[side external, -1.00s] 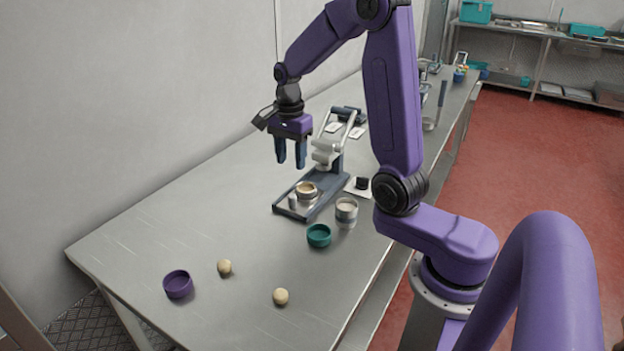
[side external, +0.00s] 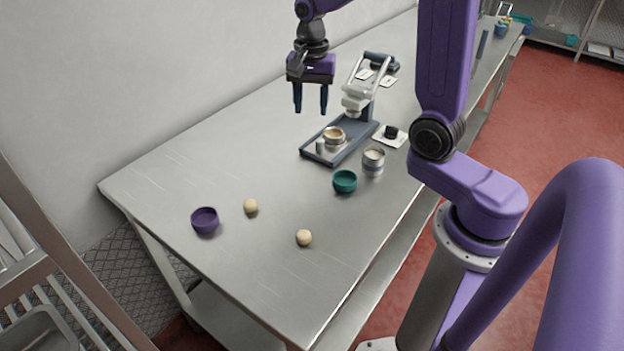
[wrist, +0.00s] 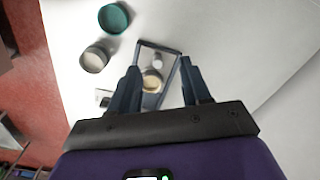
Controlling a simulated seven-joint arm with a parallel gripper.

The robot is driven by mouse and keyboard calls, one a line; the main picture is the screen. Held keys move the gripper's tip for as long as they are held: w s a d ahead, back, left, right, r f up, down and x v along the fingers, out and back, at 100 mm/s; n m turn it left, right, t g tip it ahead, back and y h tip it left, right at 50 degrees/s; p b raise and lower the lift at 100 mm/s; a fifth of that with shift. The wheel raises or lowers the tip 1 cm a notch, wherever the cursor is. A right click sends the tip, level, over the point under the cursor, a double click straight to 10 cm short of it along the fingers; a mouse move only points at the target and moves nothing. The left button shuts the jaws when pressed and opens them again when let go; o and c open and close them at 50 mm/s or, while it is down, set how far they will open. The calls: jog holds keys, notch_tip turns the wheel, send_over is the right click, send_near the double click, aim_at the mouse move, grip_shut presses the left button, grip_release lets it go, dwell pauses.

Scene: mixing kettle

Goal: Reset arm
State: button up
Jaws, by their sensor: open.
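My gripper (side external: 310,100) hangs above the table with its two dark fingers pointing down. It is open and empty, over the back-left side of the press. In the wrist view my gripper (wrist: 160,88) shows its fingers spread, with the press base between and beyond them. The press (side external: 362,95) is a grey lever device on a dark base. A small metal cup (side external: 334,137) with tan contents sits on its base, and also shows in the wrist view (wrist: 152,80).
A metal container (side external: 373,162) and a teal bowl (side external: 345,181) stand in front of the press. A purple bowl (side external: 205,221) and two dough balls (side external: 251,206) (side external: 304,237) lie at the near end of the table (side external: 270,290).

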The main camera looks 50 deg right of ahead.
jog(key=s+a+n, duration=0.5)
jog(key=s+n, duration=0.7)
jog(key=s+a+n, duration=0.5)
jog(key=s+n, duration=0.7)
jog(key=shift+f+n, duration=0.25)
jog(key=shift+n, duration=0.15)
jog(key=shift+a, duration=0.1)
